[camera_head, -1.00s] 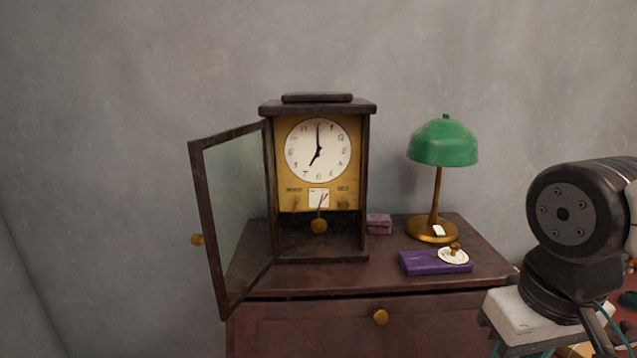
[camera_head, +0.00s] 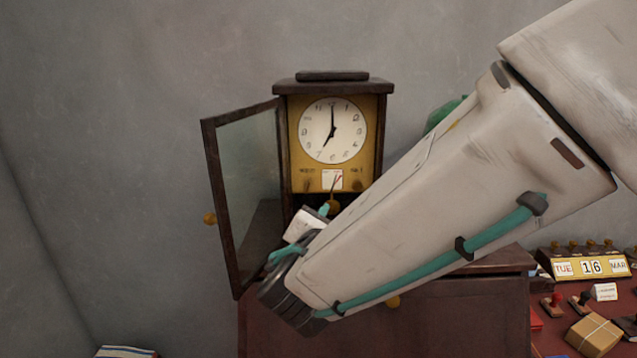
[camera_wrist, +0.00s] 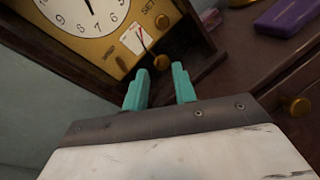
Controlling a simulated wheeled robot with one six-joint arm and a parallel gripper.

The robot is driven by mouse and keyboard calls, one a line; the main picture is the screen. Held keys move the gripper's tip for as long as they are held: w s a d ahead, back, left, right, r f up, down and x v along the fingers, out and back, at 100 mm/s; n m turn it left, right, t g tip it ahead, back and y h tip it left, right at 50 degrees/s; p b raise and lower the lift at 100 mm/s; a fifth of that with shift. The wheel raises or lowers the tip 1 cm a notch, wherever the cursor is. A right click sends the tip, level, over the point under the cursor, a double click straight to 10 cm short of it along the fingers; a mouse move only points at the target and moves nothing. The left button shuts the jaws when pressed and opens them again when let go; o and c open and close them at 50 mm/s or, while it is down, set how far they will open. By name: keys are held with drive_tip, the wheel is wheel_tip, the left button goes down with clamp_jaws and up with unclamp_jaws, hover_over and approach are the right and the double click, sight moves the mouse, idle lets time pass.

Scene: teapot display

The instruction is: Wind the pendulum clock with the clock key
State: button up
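The pendulum clock (camera_head: 333,129) stands on the cabinet with its glass door (camera_head: 245,190) swung open to the left. Its white dial reads about seven. The wrist view shows the clock's gold face plate (camera_wrist: 115,45), with brass fittings near its lettering and a round brass pendulum bob (camera_wrist: 161,62). My gripper (camera_wrist: 160,78) is at the clock's lower front, its two teal fingers apart with nothing visible between them. The bob shows beyond the gap. In the head view my gripper (camera_head: 324,209) is partly hidden by my arm. I cannot make out a clock key.
My forearm covers much of the cabinet top and the green lamp (camera_head: 440,115). A purple box (camera_wrist: 288,14) lies to the right in the wrist view. A cabinet knob (camera_wrist: 298,106) is near. A date block (camera_head: 590,266), stamps and a parcel (camera_head: 593,333) stand at lower right.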

sight(310, 183)
drive_tip(key=w+a+r+n+y, duration=0.1)
drive_tip(key=w, duration=0.2)
drive_tip(key=w+a+n+t+y, duration=0.1)
drive_tip(key=w, duration=0.2)
drive_tip(key=w+a+r+n+y, duration=0.1)
drive_tip(key=w+a+n, duration=0.1)
drive_tip(key=w, duration=0.1)
drive_tip(key=shift+r+t, duration=0.35)
drive_tip(key=shift+t, duration=0.05)
clamp_jaws()
drive_tip(key=shift+a, duration=0.25)
drive_tip(key=shift+d, duration=0.2)
